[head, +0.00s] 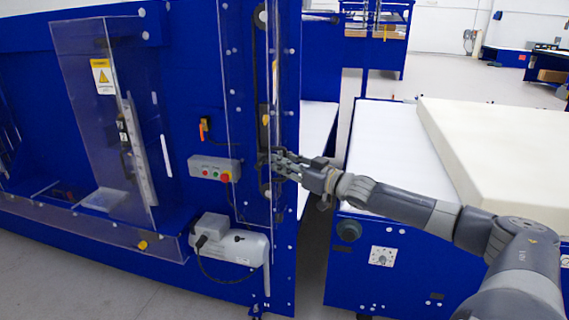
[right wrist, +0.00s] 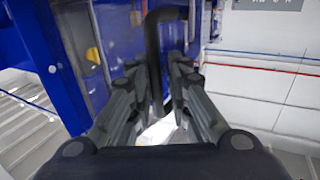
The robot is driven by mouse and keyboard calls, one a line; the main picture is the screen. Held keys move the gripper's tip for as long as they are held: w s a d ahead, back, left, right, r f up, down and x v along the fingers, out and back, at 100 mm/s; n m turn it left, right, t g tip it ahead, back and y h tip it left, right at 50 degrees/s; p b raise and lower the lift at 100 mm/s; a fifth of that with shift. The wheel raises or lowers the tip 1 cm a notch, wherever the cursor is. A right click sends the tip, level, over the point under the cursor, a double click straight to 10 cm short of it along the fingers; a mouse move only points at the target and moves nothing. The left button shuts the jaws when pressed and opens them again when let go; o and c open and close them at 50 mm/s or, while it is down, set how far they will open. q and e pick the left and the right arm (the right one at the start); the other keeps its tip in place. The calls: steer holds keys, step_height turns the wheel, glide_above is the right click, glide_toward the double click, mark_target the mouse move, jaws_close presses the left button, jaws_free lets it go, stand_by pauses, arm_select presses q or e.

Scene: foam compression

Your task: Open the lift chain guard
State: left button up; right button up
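The lift chain guard (head: 235,120) is a tall clear panel on the blue machine frame in the head view. It covers a dark vertical chain (head: 262,60) and looks closed. My right gripper (head: 272,160) reaches in from the right to the guard's right edge. In the right wrist view, its two fingers (right wrist: 158,85) are apart, with a black curved handle (right wrist: 153,60) between them. I cannot tell whether either finger touches the handle. My left gripper is in neither view.
A control box with buttons (head: 213,169) and a grey motor (head: 230,242) are left of the guard. Another clear guard (head: 105,120) stands farther left. A white foam block (head: 500,145) lies on the table at right. A narrow gap separates the machine and table.

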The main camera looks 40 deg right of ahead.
steer(key=shift+f, duration=0.1)
steer(key=s+d, duration=0.1)
steer(key=s, duration=1.1)
steer(key=shift+d, duration=0.3)
stand_by(0.6)
stand_by(0.4)
